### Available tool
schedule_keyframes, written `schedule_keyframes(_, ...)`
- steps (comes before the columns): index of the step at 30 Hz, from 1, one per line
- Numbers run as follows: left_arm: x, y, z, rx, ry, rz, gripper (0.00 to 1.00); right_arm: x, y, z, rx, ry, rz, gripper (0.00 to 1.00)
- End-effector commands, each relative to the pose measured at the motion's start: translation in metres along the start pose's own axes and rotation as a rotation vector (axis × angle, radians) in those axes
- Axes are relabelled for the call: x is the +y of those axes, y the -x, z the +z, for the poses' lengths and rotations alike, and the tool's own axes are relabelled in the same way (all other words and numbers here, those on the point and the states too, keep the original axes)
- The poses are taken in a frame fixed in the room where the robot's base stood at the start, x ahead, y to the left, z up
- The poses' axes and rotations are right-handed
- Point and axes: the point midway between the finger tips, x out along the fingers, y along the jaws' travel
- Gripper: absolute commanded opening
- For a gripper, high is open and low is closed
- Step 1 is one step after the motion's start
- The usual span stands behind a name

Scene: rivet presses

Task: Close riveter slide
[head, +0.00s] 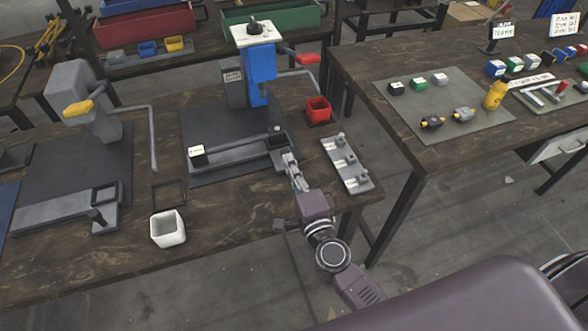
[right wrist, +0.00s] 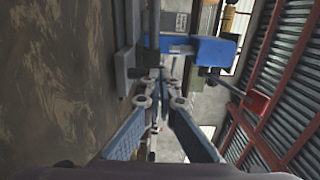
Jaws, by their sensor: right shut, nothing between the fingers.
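The blue riveter press (head: 260,74) stands on a dark base plate (head: 225,118) on the wooden table. Its grey slide rail (head: 238,148) runs across the front of the plate, with a white-topped block (head: 197,156) at the left end and a round knob (head: 277,130) near the right end. My right gripper (head: 289,160) is shut and empty at the rail's right end; I cannot tell whether it touches. In the right wrist view its fingers (right wrist: 160,85) are together, with the blue press (right wrist: 205,50) beyond. My left gripper is not in view.
A grey tray (head: 336,151) with several small parts lies right of the gripper, and a red bin (head: 318,108) stands behind it. A grey press (head: 90,100) with a yellow handle and a white cup (head: 168,229) are at the left. A gap separates the right table (head: 440,150).

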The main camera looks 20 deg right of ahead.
Motion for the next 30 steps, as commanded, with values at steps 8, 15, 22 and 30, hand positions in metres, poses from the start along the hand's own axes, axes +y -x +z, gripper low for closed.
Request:
schedule_keyframes(8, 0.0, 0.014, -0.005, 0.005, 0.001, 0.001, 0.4, -0.004, -0.063, 0.0, 0.0, -0.001, -0.003, 0.0)
schedule_keyframes(15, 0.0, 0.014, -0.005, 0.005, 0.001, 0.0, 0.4, -0.001, -0.102, 0.0, 0.0, -0.001, -0.001, 0.0)
schedule_keyframes(22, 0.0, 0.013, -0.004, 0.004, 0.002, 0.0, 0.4, 0.0, -0.12, 0.0, -0.001, -0.001, 0.0, 0.0)
schedule_keyframes(30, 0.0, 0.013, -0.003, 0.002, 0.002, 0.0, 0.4, -0.002, -0.123, 0.0, 0.0, -0.001, -0.003, 0.0)
